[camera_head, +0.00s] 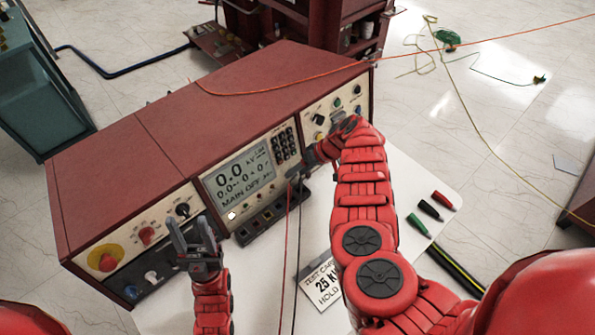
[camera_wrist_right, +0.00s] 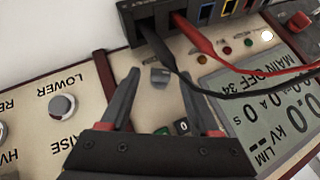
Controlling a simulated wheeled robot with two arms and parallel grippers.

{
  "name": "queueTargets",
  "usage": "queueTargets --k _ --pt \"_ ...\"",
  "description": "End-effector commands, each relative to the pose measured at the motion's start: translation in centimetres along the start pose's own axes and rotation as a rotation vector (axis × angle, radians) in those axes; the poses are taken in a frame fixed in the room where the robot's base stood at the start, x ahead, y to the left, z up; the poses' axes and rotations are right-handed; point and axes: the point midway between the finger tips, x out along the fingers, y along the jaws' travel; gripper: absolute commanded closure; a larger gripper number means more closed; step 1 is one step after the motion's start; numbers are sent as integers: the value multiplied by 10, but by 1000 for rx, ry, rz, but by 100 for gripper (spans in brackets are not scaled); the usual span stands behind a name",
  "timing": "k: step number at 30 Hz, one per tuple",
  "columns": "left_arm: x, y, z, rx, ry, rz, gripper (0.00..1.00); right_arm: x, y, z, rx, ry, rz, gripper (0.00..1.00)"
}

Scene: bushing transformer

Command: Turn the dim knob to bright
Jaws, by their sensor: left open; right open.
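A small grey knob (camera_wrist_right: 160,75) is on the cream console panel in the right wrist view. Its label is too small to read, so I cannot tell for sure that it is the dim knob, or its setting. My right gripper (camera_wrist_right: 160,82) is open, its two fingertips either side of this knob in the picture; contact cannot be told. In the head view the right gripper (camera_head: 303,168) is beside the keypad, and the hand hides the panel behind it. My left gripper (camera_head: 191,222) is open and empty in front of the left panel.
The console display (camera_head: 240,178) reads MAIN OFF. Black and red leads (camera_wrist_right: 200,40) run from the sockets close to the right gripper. A LOWER/RAISE knob (camera_wrist_right: 62,107) is beside it. A yellow-ringed red button (camera_head: 104,261) is on the left panel.

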Motion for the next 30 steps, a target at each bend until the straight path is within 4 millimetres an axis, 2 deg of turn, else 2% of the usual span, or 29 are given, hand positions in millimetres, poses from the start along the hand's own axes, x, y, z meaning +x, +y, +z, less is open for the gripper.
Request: queueTargets --k 11,21,22,27,30 --pt "0 0 0 0 0 0 50 5 0 0 0 2 1 38" --pt "0 0 0 0 0 0 50 5 0 -1 -1 2 1 97" --pt "0 0 0 0 0 0 50 5 0 -1 -1 1 1 100" --pt "-1 0 0 0 0 0 50 5 0 -1 0 2 0 100" --pt "-8 0 1 0 0 0 50 7 2 0 9 3 -11 100"
